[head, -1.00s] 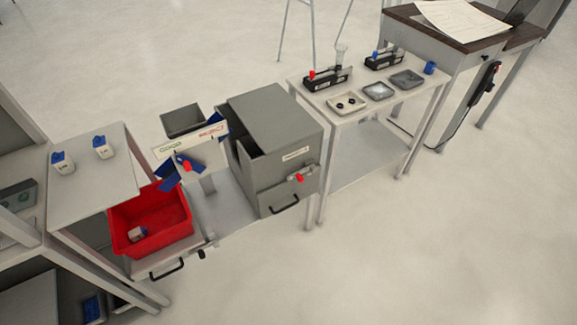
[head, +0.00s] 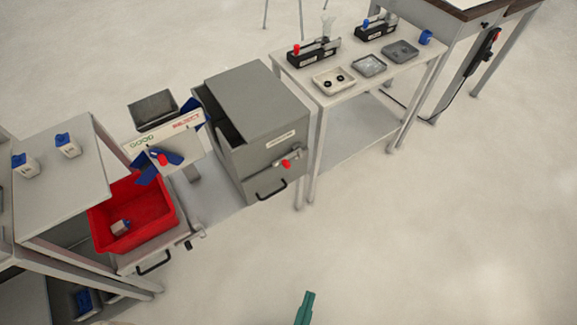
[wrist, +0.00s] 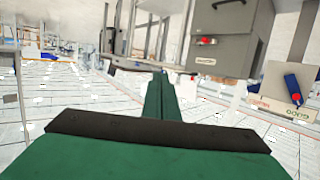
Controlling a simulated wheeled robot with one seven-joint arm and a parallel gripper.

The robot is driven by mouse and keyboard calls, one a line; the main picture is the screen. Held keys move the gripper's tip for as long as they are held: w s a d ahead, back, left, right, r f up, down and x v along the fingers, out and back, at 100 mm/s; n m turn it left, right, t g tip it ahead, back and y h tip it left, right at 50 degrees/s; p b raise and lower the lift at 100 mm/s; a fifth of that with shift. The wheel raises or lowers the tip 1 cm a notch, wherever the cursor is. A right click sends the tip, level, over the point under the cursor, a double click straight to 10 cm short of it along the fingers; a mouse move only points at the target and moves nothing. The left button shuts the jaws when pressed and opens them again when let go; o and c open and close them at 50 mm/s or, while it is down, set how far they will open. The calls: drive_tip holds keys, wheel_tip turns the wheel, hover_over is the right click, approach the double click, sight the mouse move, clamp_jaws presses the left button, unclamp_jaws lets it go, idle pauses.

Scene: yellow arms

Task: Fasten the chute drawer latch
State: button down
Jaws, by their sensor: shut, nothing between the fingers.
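The chute (head: 165,145) has a GOOD/REJECT sign and a blue flap with a red knob. Below it, a drawer (head: 150,258) with a black handle holds a red bin (head: 140,235). A small pale latch fitting (head: 195,238) sits by the drawer's right front corner; its exact position is too small to tell. A grey cabinet (head: 262,155) to the right has a red-knobbed latch (head: 288,163) on its front. My green gripper (head: 306,306) is shut and empty, well in front of the furniture. In the wrist view its fingers (wrist: 160,95) are together, touching nothing.
A table (head: 345,100) with trays and two black fixtures stands right of the cabinet. A side shelf (head: 55,185) with two blue-capped items is at the left. The pale floor (head: 430,230) in front and to the right is clear.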

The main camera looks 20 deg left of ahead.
drive_tip(key=w+a+f+n+g+y, duration=0.1)
drive_tip(key=w+a+f+n, duration=0.1)
drive_tip(key=w+f, duration=0.65)
drive_tip(key=w+a+f+n+g+y, duration=0.2)
drive_tip(key=w+f, duration=0.5)
drive_tip(key=w, duration=0.2)
drive_tip(key=w+a+r+n+g+y, duration=0.1)
drive_tip(key=w+a+r+n+y, duration=0.3)
drive_tip(key=w, duration=0.5)
drive_tip(key=w+a+r+n+g+y, duration=0.1)
drive_tip(key=w+a+r+n+y, duration=0.3)
drive_tip(key=w, duration=0.5)
drive_tip(key=shift+w+a+n+y, duration=0.15)
drive_tip(key=shift+a+n+y, duration=0.15)
drive_tip(key=shift+a+n, duration=0.25)
